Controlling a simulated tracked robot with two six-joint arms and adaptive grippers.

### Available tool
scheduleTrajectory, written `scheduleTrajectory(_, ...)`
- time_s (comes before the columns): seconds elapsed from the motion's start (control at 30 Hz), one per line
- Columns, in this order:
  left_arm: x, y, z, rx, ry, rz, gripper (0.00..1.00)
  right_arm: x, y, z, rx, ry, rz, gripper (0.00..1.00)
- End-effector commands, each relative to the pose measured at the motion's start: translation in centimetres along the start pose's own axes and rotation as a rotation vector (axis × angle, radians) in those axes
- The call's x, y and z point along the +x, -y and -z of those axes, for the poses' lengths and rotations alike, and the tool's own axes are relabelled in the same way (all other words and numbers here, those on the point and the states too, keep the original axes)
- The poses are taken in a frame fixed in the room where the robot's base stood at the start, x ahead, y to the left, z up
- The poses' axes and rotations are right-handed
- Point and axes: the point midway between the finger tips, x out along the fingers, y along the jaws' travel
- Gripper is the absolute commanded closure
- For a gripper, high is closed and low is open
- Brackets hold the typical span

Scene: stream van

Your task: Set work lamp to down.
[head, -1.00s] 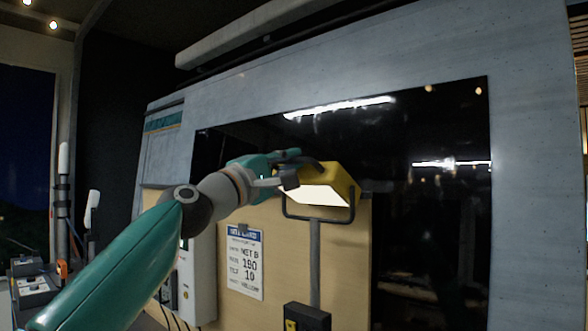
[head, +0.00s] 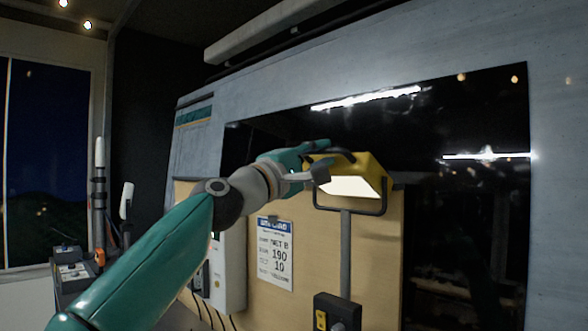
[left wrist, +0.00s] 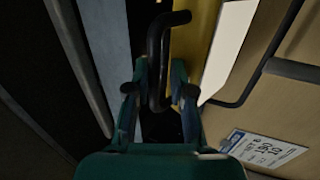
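The work lamp (head: 371,168) is a yellow head with a lit white face, set in a dark U-shaped yoke on a grey post (head: 345,250). The lit face is tilted forward and downward. A black bar handle (left wrist: 154,70) on the lamp shows in the left wrist view. My left gripper (head: 326,160) is at the lamp's left upper side. Its two fingers lie on either side of the handle with some gap, so they look open around it; contact is unclear. The gripper also shows in the left wrist view (left wrist: 161,65). My right gripper is not in view.
A beige board (head: 376,270) stands behind the lamp post, with a printed sheet (head: 275,262) on it. A black box (head: 337,312) is at the post's foot. A white box (head: 229,272) is left of the sheet. A dark glossy panel (head: 460,200) fills the right.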

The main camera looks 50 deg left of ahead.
Motion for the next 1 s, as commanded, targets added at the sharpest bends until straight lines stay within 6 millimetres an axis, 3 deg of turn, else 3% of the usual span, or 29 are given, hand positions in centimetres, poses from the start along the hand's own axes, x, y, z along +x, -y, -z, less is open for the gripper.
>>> scheduleTrajectory(0.17,-1.9,-0.1,0.1,0.000,-0.003,-0.001,0.77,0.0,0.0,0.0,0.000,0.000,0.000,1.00)
scheduleTrajectory(0.63,-10.0,0.1,0.1,0.001,-0.005,0.002,0.77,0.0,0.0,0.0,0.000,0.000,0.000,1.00)
scheduleTrajectory(0.8,-11.3,0.2,0.1,0.001,-0.003,0.003,0.77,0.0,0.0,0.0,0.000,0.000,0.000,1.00)
scheduleTrajectory(1.0,-11.6,0.2,0.0,0.001,-0.001,0.003,0.77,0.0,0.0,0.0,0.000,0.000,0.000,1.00)
